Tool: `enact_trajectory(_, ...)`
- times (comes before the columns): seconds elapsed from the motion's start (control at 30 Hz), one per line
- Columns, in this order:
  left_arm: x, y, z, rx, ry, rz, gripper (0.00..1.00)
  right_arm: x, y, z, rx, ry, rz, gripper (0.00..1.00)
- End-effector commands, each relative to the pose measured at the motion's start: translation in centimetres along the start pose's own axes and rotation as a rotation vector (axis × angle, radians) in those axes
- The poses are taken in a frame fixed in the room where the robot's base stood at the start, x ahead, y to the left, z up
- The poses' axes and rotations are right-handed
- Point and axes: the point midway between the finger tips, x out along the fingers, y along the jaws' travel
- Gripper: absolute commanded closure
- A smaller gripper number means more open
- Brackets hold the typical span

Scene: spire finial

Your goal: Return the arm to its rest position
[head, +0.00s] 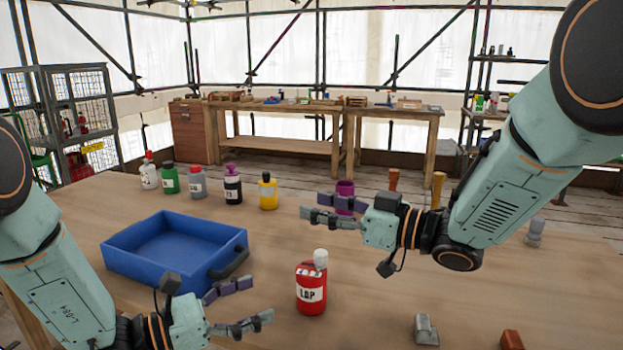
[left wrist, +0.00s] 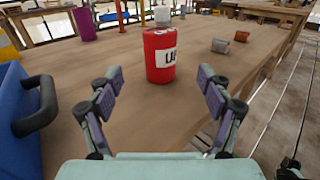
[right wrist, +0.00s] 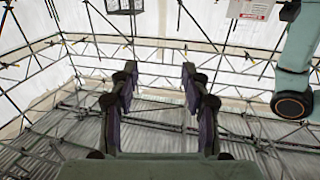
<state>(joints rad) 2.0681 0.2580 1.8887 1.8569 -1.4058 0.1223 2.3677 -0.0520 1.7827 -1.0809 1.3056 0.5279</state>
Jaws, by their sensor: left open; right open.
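My left gripper (head: 242,304) is open and empty, low over the front of the table (head: 400,284). It points toward a red bottle (head: 311,288) with a white cap, which stands upright apart from the fingers. The bottle also shows ahead of the open fingers in the left wrist view (left wrist: 160,55). My right gripper (head: 325,208) is open and empty, raised above the table and pointing left. In the head view it partly covers a purple container (head: 345,188). In the right wrist view, only scaffolding and sheeting lie beyond its fingers (right wrist: 158,95).
A blue tray (head: 120,268) with a dark handle lies beside my left gripper. Several bottles, including a yellow one (head: 268,191), stand behind it. A grey metal piece (head: 426,330) and a brown block (head: 511,340) lie at the front right. A workbench (head: 300,108) stands behind.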

Motion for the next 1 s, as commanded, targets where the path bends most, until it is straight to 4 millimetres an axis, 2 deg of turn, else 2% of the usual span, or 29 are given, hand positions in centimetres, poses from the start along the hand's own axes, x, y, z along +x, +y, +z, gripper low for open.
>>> enact_trajectory(0.27,2.5,-0.1,-0.1,0.003,0.003,-0.005,0.21,0.0,0.0,0.0,0.000,0.000,0.000,0.53)
enact_trajectory(0.87,11.9,-0.1,0.0,0.001,0.000,-0.004,0.21,0.0,0.0,0.0,0.000,0.000,0.000,0.53)
enact_trajectory(1.0,12.0,0.0,0.0,-0.001,0.000,0.001,0.21,0.0,0.0,1.8,0.004,-0.002,0.000,0.53)
